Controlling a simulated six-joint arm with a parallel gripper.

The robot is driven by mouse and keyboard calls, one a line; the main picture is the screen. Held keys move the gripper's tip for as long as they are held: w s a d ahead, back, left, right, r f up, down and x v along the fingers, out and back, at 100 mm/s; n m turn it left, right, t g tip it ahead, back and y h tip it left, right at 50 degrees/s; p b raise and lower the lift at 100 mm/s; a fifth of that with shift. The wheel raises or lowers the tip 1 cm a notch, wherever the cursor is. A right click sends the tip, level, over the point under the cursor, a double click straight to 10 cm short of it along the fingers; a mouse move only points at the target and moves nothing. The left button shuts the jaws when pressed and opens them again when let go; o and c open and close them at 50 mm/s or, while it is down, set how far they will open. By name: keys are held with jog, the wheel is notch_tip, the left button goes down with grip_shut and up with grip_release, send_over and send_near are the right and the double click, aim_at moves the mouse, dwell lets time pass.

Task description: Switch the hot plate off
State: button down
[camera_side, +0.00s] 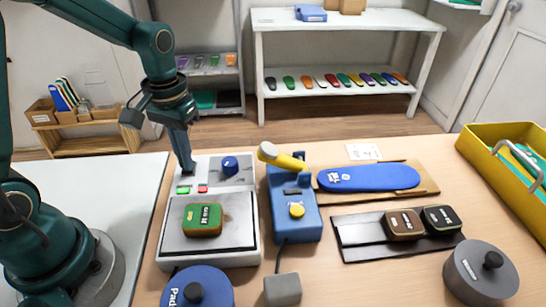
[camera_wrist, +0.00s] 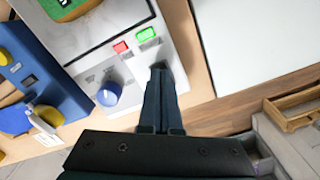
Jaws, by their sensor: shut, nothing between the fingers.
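The hot plate (camera_side: 242,207) is a white unit with a grey heating surface, a blue knob (camera_side: 230,165), a green button (camera_side: 183,189) and a red button (camera_side: 203,188). A green and brown block (camera_side: 203,219) lies on the heating surface. My gripper (camera_side: 188,171) is shut and empty, pointing down at the panel's back left, just behind the buttons. In the wrist view, the gripper tips (camera_wrist: 160,68) are near the panel edge, close to the bright green button (camera_wrist: 147,35). The red button (camera_wrist: 120,47) and blue knob (camera_wrist: 108,94) are farther left. Contact with the panel cannot be told.
A blue device (camera_side: 294,222) with a yellow handle stands right of the hot plate. A blue insole (camera_side: 368,177) lies on a board beyond it. A yellow crate (camera_side: 477,150) and a grey weight (camera_side: 481,275) are at right.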

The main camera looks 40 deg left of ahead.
jog(key=shift+f, duration=0.2)
jog(key=shift+r, duration=3.5)
jog(key=s+d+r+m+t, duration=0.3)
jog(key=s+d+t, duration=0.2)
jog(key=s, duration=0.4)
jog(key=shift+s+d+t, duration=0.15)
jog(key=shift+d+t, duration=0.15)
jog(key=shift+d, duration=0.1)
